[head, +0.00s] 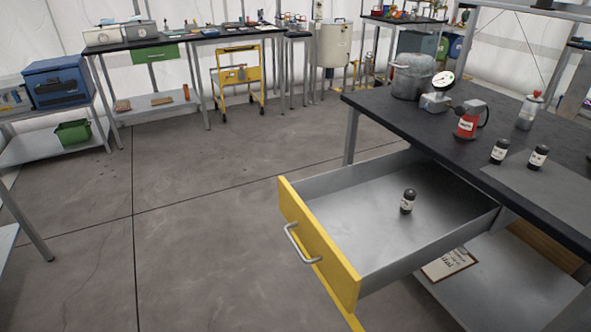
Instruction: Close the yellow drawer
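The yellow drawer (318,240) is pulled far out from under the dark-topped table at the right. Its front panel is yellow with a curved metal handle (298,243), and its inside is bare grey metal. A small dark bottle with a white label (407,201) stands upright inside the drawer, toward the back right. Neither of my grippers shows in the head view.
On the table (408,115) stand a metal pot (410,83), a dial gauge (443,81), a red container (468,122) and two dark bottles (499,151). A clipboard (448,263) lies on the shelf below. The floor (190,240) left of the drawer is clear.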

